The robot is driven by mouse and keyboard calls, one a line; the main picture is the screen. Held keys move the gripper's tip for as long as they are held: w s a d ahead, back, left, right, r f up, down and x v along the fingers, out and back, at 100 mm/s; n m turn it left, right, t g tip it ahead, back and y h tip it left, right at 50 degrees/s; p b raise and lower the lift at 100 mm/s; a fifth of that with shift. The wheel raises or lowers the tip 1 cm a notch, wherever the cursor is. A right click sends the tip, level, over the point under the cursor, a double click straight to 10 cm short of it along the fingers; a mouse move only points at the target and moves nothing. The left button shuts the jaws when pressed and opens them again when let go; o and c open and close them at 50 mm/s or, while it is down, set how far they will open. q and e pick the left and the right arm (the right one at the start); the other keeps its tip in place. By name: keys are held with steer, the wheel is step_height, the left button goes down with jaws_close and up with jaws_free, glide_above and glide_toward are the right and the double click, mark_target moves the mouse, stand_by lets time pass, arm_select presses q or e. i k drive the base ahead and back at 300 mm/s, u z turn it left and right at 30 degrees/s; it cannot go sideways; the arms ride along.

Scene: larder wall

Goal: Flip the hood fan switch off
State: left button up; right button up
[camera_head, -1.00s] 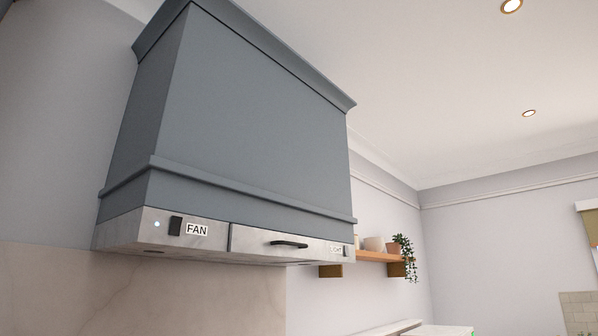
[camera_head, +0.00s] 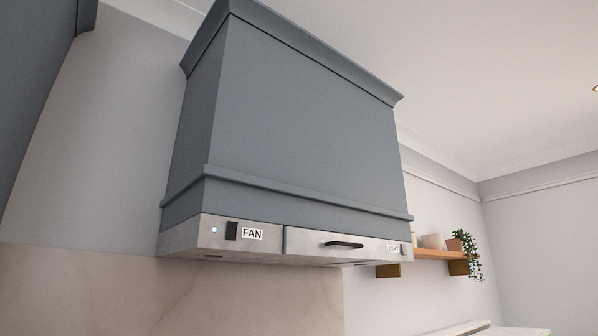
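The grey-blue hood (camera_head: 305,120) hangs on the wall in the middle of the head view. Its pale metal front strip carries a small dark fan switch (camera_head: 231,230) at the left. A white FAN label (camera_head: 252,233) is just right of the switch, and a small bright indicator light (camera_head: 214,230) shows just left of it. I cannot tell the switch's tilt at this size. Neither of my grippers is in view.
A dark handle (camera_head: 343,244) and a LIGHT label (camera_head: 392,248) are on the strip's right part. A wooden shelf (camera_head: 433,254) with pots and a trailing plant (camera_head: 467,252) is at the right. A dark cabinet (camera_head: 32,80) stands at the upper left.

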mark_target(232, 227)
steer(key=k, duration=0.65)
steer(key=z, duration=0.6)
steer(key=i, duration=1)
steer(key=u, duration=0.15)
